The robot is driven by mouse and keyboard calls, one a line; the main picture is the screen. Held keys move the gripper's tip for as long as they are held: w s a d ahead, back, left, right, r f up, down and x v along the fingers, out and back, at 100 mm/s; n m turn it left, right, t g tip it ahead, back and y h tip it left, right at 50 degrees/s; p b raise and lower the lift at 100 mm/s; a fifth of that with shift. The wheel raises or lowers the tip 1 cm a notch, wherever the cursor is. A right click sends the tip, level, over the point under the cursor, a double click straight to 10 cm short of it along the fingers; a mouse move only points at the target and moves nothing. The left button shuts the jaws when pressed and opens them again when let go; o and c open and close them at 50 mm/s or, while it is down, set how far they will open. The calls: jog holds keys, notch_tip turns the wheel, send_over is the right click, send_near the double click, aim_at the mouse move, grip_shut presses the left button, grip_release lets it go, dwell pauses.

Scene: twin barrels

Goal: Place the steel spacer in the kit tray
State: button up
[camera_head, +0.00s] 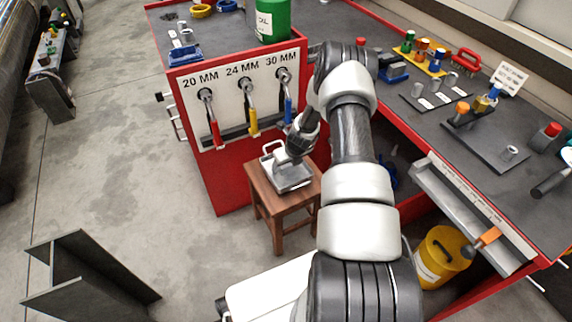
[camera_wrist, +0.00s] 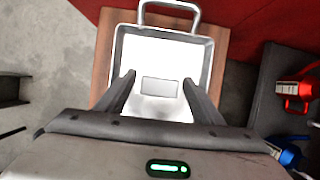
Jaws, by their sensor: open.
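The kit tray (camera_head: 292,187) is a pale metal tray with a handle, standing on a small wooden stool; it fills the middle of the wrist view (camera_wrist: 204,52). My gripper (camera_head: 281,159) is over the tray, pointing down. In the wrist view its two fingers (camera_wrist: 157,88) are apart with nothing held between them. A grey rectangular patch (camera_wrist: 157,86) shows on the tray floor between the fingers; I cannot tell whether it is a marking or a part. Small grey cylinders stand on the bench (camera_head: 417,90), but I cannot tell if one is the steel spacer.
The stool (camera_head: 262,198) stands against a red cabinet with a panel of hanging wrenches (camera_head: 247,108). A green oil can (camera_head: 272,20) is on top. The right bench carries a dark board (camera_head: 484,143) with parts. A yellow bucket (camera_head: 441,257) is below. Floor at left is clear near a steel beam (camera_head: 85,275).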

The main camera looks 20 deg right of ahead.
jog(key=p+v, duration=0.3)
jog(key=v, duration=0.9)
jog(key=shift+r, duration=0.15)
